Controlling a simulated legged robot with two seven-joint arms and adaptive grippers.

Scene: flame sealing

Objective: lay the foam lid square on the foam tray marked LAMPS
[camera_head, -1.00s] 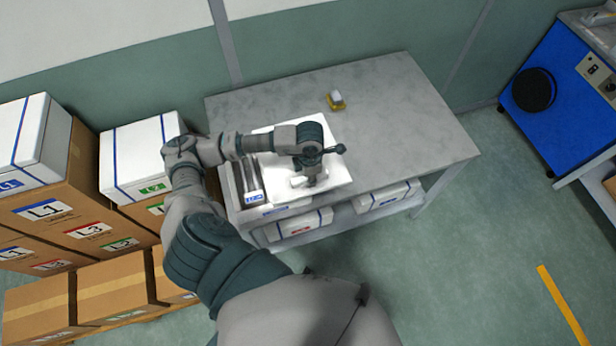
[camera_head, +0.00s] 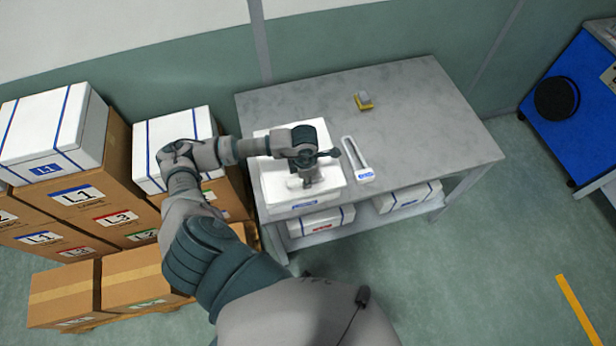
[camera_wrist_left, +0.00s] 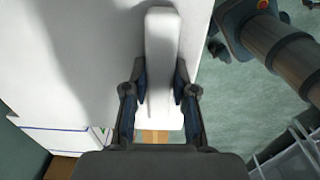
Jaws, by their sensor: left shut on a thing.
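The white foam lid (camera_head: 273,178) is in the head view near the table's front left, with its broad top face up. My left gripper (camera_head: 308,180) is shut on the lid's raised white grip bar; the bar (camera_wrist_left: 162,65) runs between its fingers in the left wrist view. The white foam tray (camera_head: 288,212) is under the lid, with only a strip of its front wall and a blue label showing. The lid hides the tray's inside. I cannot tell whether the lid touches the tray or hovers just above it. My right gripper is not in view.
A narrow white slotted piece with a blue label (camera_head: 358,160) lies just right of the lid. White boxes on cartons (camera_head: 75,195) stand at left. The table's right side is clear.

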